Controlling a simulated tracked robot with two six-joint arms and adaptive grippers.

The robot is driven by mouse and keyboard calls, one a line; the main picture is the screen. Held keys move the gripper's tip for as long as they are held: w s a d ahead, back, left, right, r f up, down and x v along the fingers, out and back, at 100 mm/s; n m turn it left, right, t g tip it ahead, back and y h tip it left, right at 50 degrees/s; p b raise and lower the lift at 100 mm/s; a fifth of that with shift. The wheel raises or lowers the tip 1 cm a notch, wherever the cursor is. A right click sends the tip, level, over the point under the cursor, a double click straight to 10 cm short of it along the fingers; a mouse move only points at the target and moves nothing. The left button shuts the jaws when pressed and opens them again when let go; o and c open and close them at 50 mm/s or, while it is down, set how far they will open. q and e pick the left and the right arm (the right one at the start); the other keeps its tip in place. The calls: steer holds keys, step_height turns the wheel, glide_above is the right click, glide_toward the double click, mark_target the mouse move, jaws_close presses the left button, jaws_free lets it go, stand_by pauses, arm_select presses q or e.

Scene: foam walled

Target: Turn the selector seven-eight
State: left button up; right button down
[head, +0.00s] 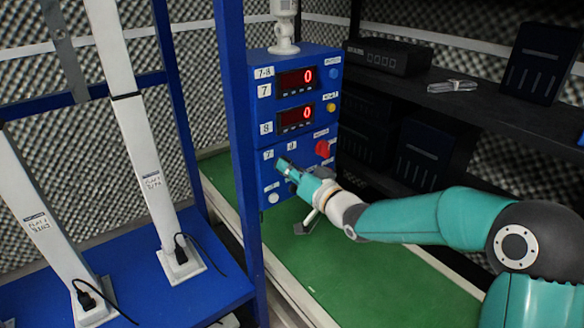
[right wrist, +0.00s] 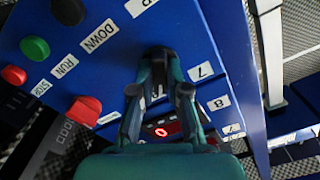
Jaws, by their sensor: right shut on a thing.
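The blue control panel (head: 265,180) stands in the middle of the head view, with labels 7 and 8 and two red displays reading 0. My right gripper (head: 285,165) is at the lower front of the panel, near a small 7 label, and hides the knob there. In the right wrist view, my right gripper (right wrist: 158,60) has its fingers on both sides of a black selector knob (right wrist: 158,50), shut on it. Labels 7 (right wrist: 200,71) and 8 (right wrist: 219,102) lie beside it. The knob's pointing direction is hard to make out. My left gripper is not in view.
A red knob (head: 322,148) sits on the panel close to my right gripper. The right wrist view shows a green button (right wrist: 35,48) and a red button (right wrist: 13,75). A blue post (head: 238,120) stands left of the panel. A dark shelf (head: 440,100) is at right.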

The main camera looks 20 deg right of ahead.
steer(key=shift+w+d+r, duration=0.1)
steer(key=shift+d+r, duration=0.1)
steer(key=shift+d, duration=0.05)
steer(key=c, duration=1.2)
jaws_free()
steer(key=shift+f, duration=0.1)
steer(key=shift+o, duration=0.2)
steer(key=shift+a, duration=0.1)
steer(key=shift+f, duration=0.1)
steer(key=v, duration=1.2)
